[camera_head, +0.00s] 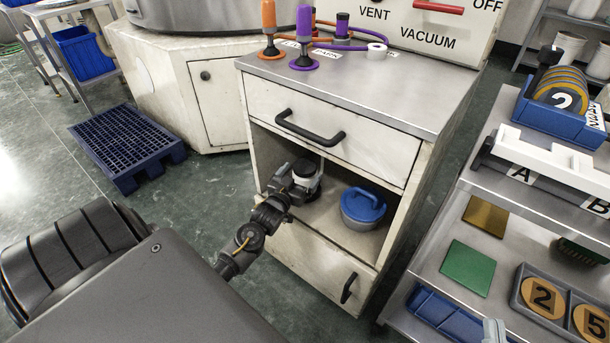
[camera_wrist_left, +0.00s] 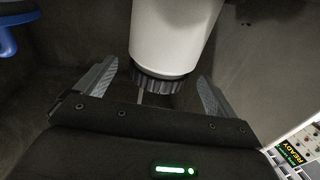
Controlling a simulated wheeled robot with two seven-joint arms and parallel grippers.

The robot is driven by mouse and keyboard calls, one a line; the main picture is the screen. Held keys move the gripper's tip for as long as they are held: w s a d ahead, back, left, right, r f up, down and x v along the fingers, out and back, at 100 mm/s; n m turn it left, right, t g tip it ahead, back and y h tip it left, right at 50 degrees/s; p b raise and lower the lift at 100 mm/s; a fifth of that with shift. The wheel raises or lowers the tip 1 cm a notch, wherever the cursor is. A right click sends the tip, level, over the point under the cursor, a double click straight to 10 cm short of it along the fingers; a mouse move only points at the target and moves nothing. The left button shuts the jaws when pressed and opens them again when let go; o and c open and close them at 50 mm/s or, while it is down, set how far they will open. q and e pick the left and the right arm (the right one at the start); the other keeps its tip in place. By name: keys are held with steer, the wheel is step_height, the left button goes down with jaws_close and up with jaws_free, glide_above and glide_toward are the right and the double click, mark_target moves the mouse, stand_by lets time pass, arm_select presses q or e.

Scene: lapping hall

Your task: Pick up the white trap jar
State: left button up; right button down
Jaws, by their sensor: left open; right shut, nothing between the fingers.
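The white trap jar (camera_head: 305,169) stands on the open shelf of the cabinet, partly hidden by my left gripper (camera_head: 297,184). In the left wrist view the jar is a white cylinder (camera_wrist_left: 175,35) with a black ribbed band (camera_wrist_left: 160,83) at its near end. My left gripper is open there, with one finger on each side of the band. Gaps show between the fingers and the jar. My right gripper shows only as grey fingertips (camera_head: 495,332) at the bottom edge of the head view; it is shut and empty.
A round pot with a blue lid (camera_head: 363,205) sits right of the jar on the same shelf. A drawer with a black handle (camera_head: 310,127) overhangs the opening. A metal cart (camera_head: 420,262) stands to the right. A blue pallet (camera_head: 126,147) lies on the floor to the left.

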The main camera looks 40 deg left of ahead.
mark_target(310, 162)
arm_select(q)
steer(key=x, duration=0.2)
steer(key=shift+w+b, duration=0.3)
steer(key=shift+w, duration=0.05)
steer(key=shift+w+a+r, duration=0.1)
steer(key=shift+w+a, duration=0.05)
steer(key=shift+w, duration=0.25)
steer(key=c, duration=1.4)
steer(key=shift+c, duration=0.3)
arm_select(e)
steer(key=shift+w+d+r+t, duration=0.1)
steer(key=shift+d+r+t, duration=0.5)
steer(key=shift+r+t, duration=0.25)
arm_select(q)
steer(key=shift+r, duration=0.1)
